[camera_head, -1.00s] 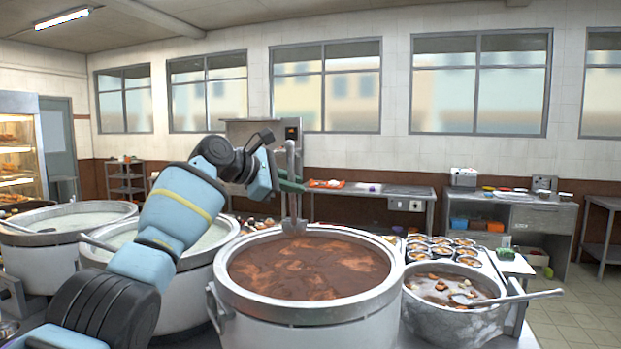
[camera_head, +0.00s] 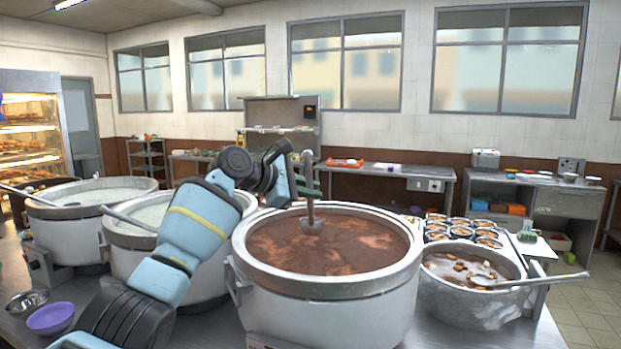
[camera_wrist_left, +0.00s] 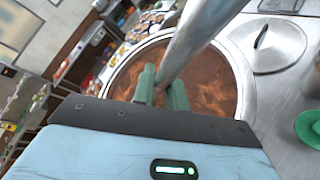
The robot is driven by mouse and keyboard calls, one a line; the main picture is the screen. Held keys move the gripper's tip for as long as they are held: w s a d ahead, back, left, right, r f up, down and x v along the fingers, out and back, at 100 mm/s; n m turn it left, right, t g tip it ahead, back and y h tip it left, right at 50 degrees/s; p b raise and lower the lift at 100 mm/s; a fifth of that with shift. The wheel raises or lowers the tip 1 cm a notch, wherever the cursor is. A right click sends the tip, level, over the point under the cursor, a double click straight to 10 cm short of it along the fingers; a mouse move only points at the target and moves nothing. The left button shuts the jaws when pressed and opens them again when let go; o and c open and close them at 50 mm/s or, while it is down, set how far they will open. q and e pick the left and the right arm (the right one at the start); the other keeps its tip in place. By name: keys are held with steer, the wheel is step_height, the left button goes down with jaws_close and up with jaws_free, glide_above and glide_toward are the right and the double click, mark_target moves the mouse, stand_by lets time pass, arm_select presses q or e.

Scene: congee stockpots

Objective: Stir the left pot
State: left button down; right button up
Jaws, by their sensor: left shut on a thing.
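My left gripper (camera_head: 304,182), with green fingers, is shut on the upright metal handle of a ladle (camera_head: 310,205). The wrist view shows the fingers (camera_wrist_left: 162,92) on either side of the handle (camera_wrist_left: 200,35). The ladle's head is inside the rim of the large steel pot (camera_head: 260,277) of brown congee, near its back side, at the surface. I cannot tell how deep it dips. The pot also shows in the wrist view (camera_wrist_left: 243,75). Two pots of pale congee, a middle one (camera_head: 122,240) and a far-left one (camera_head: 62,230), stand to its left. My right gripper is out of view.
A smaller pot (camera_head: 455,300) with a ladle (camera_head: 530,283) across its rim stands to the right. Several small filled bowls (camera_head: 460,230) stand behind it. A purple bowl (camera_head: 50,319) and a metal bowl (camera_head: 27,301) lie at the front left. A round lid (camera_wrist_left: 268,45) shows in the wrist view.

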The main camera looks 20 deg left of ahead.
mark_target(310, 202)
arm_select(q)
step_height(310, 202, down, 3)
steer(key=shift+r, duration=0.2)
steer(key=shift+f, duration=0.55)
steer(key=shift+f+p, duration=0.35)
steer(key=shift+f, duration=2)
